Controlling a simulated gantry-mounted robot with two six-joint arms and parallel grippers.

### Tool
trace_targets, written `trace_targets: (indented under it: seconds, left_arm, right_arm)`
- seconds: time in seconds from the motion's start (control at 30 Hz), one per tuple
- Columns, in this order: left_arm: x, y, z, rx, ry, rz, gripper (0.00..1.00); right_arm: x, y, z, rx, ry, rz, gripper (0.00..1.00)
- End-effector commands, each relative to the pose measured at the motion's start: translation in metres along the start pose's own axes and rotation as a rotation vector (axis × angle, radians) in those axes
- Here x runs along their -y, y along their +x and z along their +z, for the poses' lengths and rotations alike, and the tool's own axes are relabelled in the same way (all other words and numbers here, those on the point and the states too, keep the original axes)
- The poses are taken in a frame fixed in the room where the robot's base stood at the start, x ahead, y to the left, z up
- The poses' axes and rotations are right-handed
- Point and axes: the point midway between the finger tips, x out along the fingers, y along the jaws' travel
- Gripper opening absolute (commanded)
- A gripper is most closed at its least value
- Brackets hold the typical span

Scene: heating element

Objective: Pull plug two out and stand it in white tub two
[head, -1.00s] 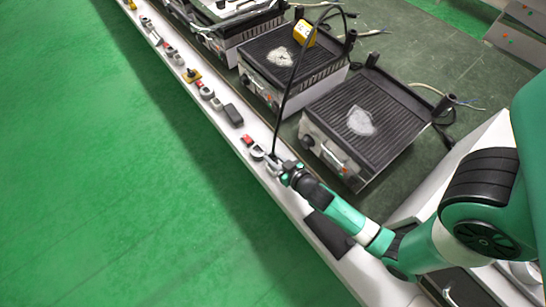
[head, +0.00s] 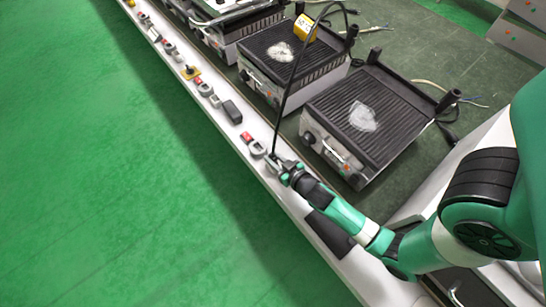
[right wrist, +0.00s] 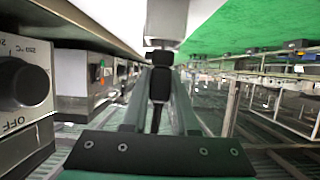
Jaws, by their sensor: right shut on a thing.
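My right gripper (head: 282,170) is at the white ledge's edge, shut on a dark plug. A black cable (head: 284,98) runs up from the gripper area, past the nearest grills. In the right wrist view, the black plug (right wrist: 160,84) sits between the fingers, with a light grey piece (right wrist: 166,20) just beyond it. I cannot tell whether they touch. A round white tub-like holder (head: 257,150) is beside the gripper, next to a red piece (head: 246,137). I cannot read any numbers on the tubs or plugs. My left gripper is not in view.
The white ledge (head: 299,205) holds several small fittings and a dark block (head: 232,111). A ridged grill (head: 385,97) stands just right of my gripper, with another (head: 270,45) behind it. Green floor lies open at left.

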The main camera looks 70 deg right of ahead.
Motion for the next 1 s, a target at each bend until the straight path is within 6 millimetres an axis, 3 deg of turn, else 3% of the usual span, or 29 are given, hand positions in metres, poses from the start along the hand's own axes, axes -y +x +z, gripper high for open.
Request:
trace_targets:
  seconds: [1.0]
  left_arm:
    - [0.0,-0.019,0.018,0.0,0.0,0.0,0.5]
  right_arm:
    - [0.0,0.01,0.025,-0.001,0.0,0.0,0.0]
